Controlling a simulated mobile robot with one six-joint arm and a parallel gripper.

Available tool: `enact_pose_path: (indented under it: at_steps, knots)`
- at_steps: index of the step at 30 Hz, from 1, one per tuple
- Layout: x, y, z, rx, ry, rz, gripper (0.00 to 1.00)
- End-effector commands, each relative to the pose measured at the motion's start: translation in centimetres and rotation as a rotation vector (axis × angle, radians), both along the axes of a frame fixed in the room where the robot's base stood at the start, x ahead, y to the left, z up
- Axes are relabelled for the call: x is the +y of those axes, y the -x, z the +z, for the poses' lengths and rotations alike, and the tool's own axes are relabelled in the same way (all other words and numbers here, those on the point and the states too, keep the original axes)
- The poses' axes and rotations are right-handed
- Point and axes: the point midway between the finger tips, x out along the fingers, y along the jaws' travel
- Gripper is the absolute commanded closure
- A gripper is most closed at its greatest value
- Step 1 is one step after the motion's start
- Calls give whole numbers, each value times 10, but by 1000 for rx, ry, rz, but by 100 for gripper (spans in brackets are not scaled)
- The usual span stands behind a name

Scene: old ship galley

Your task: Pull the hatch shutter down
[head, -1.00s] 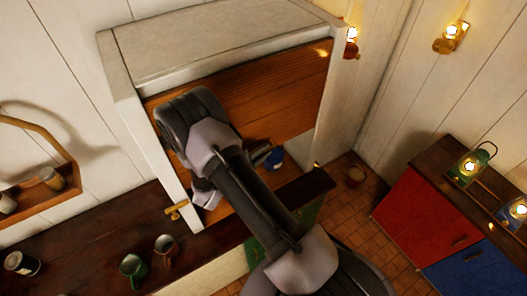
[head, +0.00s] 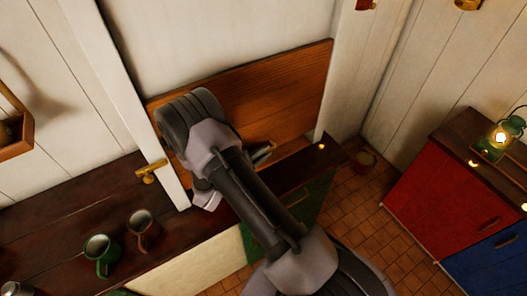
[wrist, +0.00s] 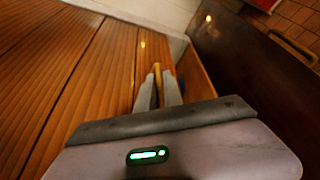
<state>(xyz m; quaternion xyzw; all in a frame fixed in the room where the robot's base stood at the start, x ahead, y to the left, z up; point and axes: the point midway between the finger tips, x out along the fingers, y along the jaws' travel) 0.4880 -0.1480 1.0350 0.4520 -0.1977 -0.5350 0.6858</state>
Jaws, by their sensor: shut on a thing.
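The hatch shutter (head: 270,95) is a brown panel of wooden planks in a white frame, low in the hatch, with its lower part near the dark counter. White surface shows above its top edge. In the wrist view the shutter's planks (wrist: 75,75) fill the left side. My gripper (wrist: 158,90) is shut on a yellow brass handle (wrist: 156,70) at the shutter's edge. In the head view my arm hides the handle and much of the shutter's lower left, so the full gap beneath is not clear.
A brass latch (head: 150,171) sits on the frame's left post. A green mug (head: 99,251) and a brown mug (head: 143,228) stand on the dark counter (head: 60,218) at left. A red cabinet (head: 432,182) with a lit lantern (head: 502,133) is at right. Tiled floor (head: 345,205) between is open.

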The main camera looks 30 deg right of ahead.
Motion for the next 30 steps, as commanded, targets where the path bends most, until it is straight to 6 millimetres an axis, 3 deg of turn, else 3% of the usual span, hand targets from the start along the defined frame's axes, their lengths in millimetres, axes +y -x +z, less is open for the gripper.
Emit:
enact_pose_path:
  at_steps: [1, 3, 9, 23, 24, 26, 30]
  knots:
    - [0, 0, -30, 1, 0, 1, 100]
    - [0, 0, -48, 1, 0, 0, 100]
    - [0, 0, -79, 0, -1, 1, 100]
    - [0, 1, -86, 9, -2, 3, 100]
    - [0, 1, -87, 9, -2, 3, 81]
    - [0, 1, -86, 8, -1, 2, 70]
    - [0, 1, -85, 5, -1, 1, 67]
